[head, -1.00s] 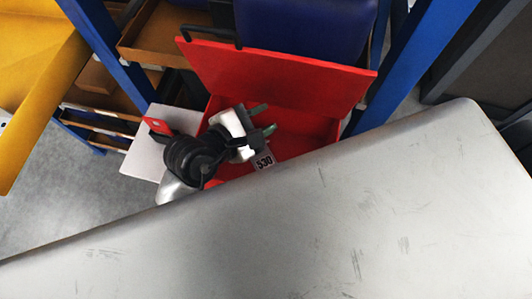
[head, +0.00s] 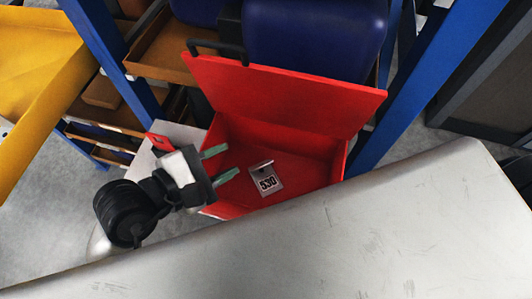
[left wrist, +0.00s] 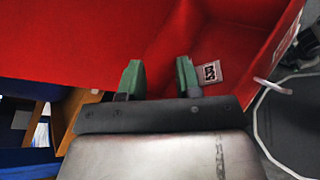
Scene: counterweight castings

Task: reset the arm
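My left gripper (head: 222,164) is open, its two green fingers apart with nothing between them. In the head view it is at the left side of an open red box (head: 300,170), its fingers pointing right toward the box's inside. A grey tag or casting marked 530 (head: 267,181) lies inside the red box, to the right of the fingers and apart from them. In the left wrist view the green fingers (left wrist: 160,78) show in front of the red box wall, with the marked piece (left wrist: 208,73) just right of them. My right gripper is not in view.
A large scuffed grey surface (head: 330,240) fills the foreground. The red lid (head: 285,92) stands raised behind the box. Blue rack posts (head: 112,60), a dark blue bin (head: 312,45), brown trays (head: 160,60) and a yellow panel (head: 40,60) surround it.

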